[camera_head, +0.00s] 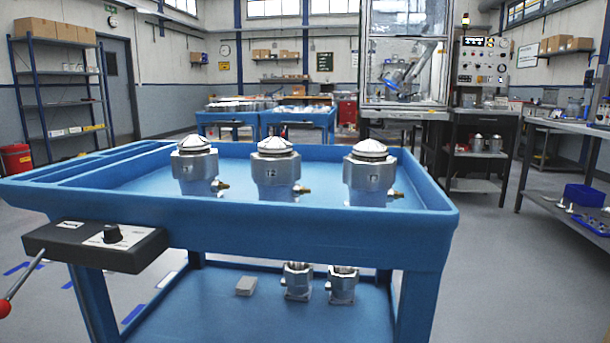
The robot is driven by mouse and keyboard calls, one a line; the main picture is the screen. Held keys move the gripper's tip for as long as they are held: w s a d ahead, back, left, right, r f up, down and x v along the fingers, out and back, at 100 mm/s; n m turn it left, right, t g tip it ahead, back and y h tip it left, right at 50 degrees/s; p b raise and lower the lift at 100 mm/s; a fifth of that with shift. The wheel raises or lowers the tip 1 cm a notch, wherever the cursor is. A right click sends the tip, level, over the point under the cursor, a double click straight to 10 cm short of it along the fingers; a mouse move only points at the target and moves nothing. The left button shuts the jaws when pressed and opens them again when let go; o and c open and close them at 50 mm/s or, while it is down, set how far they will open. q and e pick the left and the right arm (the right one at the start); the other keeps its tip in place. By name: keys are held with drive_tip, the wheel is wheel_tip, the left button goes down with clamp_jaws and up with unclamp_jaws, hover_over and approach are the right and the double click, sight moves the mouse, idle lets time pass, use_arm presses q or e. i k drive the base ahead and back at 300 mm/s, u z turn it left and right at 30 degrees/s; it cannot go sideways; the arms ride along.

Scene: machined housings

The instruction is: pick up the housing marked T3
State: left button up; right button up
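Three silver machined housings with domed lids and small brass side fittings stand upright in a row on the blue cart's top tray (110,200). The left housing (196,171) has a small mark that seems to end in 3, probably T3. The middle housing (275,173) is marked T2. The right housing (368,176) has a mark too small to read surely. The front rim of the tray hides the bases of the housings. Neither of my grippers is in view.
The tray's raised rim runs around the housings, with clear room between them. A black control box (95,246) with a knob and red-tipped lever is on the cart's front left. Two metal parts (297,281) (342,284) and a grey block (246,286) are on the lower shelf.

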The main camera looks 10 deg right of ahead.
sight(369, 174)
drive_tip(key=k, duration=0.5)
drive_tip(key=u, duration=1.5)
drive_tip(key=i, duration=0.95)
drive_tip(key=z, duration=1.5)
